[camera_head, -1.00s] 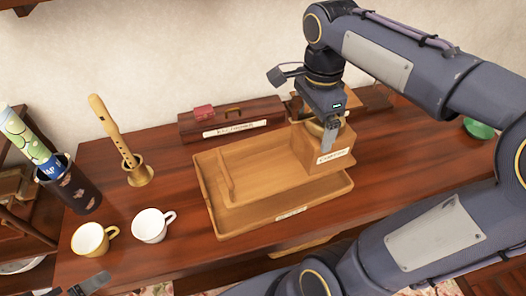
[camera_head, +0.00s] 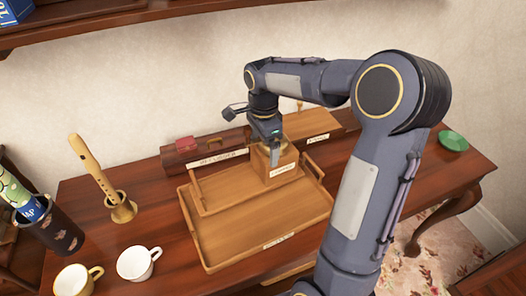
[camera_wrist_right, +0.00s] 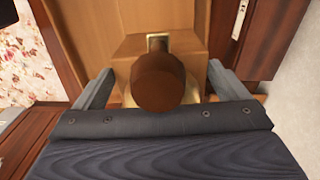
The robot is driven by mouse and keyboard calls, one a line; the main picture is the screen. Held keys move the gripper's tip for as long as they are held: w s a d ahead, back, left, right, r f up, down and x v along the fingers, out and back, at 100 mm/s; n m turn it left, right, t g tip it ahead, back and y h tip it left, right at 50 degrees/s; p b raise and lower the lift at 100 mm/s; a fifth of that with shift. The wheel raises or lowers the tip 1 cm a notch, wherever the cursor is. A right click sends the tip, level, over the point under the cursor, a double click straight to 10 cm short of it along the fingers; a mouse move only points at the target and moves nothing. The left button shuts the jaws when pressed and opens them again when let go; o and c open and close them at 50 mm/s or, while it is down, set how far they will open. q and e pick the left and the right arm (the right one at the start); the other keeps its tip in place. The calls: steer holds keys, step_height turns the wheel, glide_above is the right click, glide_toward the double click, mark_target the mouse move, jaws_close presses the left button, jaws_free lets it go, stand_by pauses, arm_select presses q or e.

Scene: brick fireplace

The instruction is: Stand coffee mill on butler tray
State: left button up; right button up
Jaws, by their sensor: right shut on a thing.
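The coffee mill (camera_head: 284,172) is a small wooden box with a label on its front. In the right wrist view its round brown knob (camera_wrist_right: 158,84) and brass top show between the fingers. My right gripper (camera_head: 275,150) is shut on the mill's upper part from above. The mill looks upright, over the back right part of the wooden butler tray (camera_head: 240,249); I cannot tell whether its base touches the tray. The tray lies on the table and has raised sides. My left gripper is out of view.
A long labelled box with a red case (camera_head: 186,143) stands behind the tray, and another wooden box (camera_head: 308,124) behind the mill. White (camera_head: 136,264) and yellow (camera_head: 75,281) cups and a recorder in a brass stand (camera_head: 122,209) are left. A green dish (camera_head: 453,140) is right.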

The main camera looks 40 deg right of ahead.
steer(key=shift+w+f, duration=0.2)
steer(key=shift+f, duration=1.45)
steer(key=shift+f, duration=0.15)
steer(key=o, duration=1.7)
